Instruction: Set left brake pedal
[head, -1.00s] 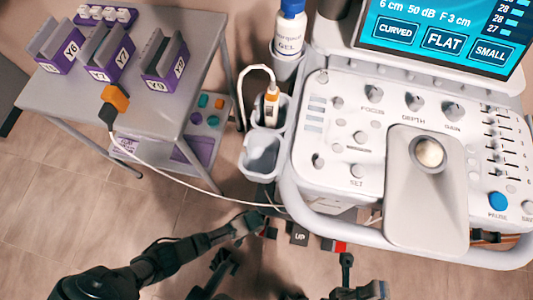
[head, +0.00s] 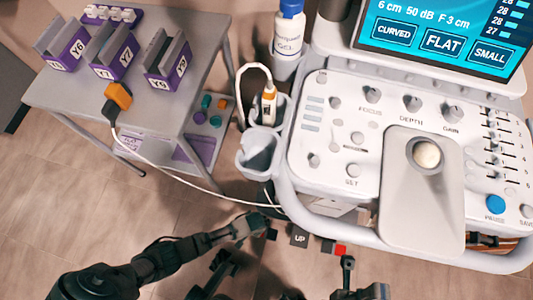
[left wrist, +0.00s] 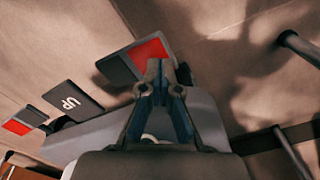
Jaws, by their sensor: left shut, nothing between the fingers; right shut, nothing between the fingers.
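The left brake pedal, grey with a red patch, shows in the left wrist view (left wrist: 138,60) right beside the fingertips of my left gripper (left wrist: 162,75). That gripper is shut and empty. Whether it touches the pedal I cannot tell. In the head view the left gripper (head: 260,223) partly covers the left pedal (head: 272,234), low at the front of the ultrasound cart. A dark "UP" pedal (head: 299,238) is in the middle and a red-and-dark pedal (head: 335,248) lies right of it. My right gripper (head: 347,265) is shut and empty, below the right pedal.
The ultrasound console (head: 340,190) overhangs the pedals. A grey side table (head: 150,110) with purple-based holders stands at the left. A white cable (head: 190,178) hangs between table and cart. Open tiled floor (head: 60,200) lies at lower left.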

